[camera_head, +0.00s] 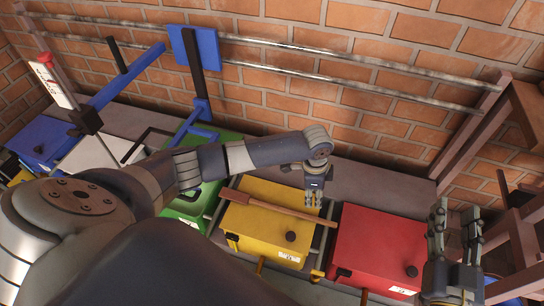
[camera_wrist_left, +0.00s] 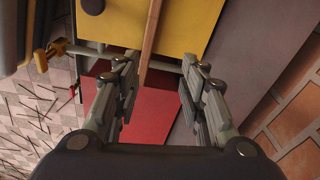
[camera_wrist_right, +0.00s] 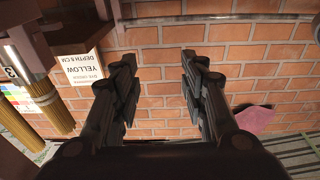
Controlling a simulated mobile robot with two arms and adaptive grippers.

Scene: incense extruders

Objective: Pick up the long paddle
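The long paddle (camera_head: 270,205) is a brown wooden bar lying across the top of the yellow box (camera_head: 262,235). Its right end reaches the box's right side, near my left gripper (camera_head: 312,205). In the left wrist view the paddle (camera_wrist_left: 151,38) runs down from the top edge, and its lower part lies between the lines of the fingers. My left gripper (camera_wrist_left: 158,75) is open and empty; I cannot tell its exact height above the paddle. My right gripper (camera_head: 455,215) is open and empty at the right, above and beside the red box; its fingers also show in the right wrist view (camera_wrist_right: 160,70).
The red box (camera_head: 375,245) stands right of the yellow one, the green box (camera_head: 190,210) left of it. Metal rails (camera_head: 300,60) run along the brick wall. A wooden frame (camera_head: 510,220) stands at the right. A white sign (camera_wrist_right: 82,67) hangs near the right gripper.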

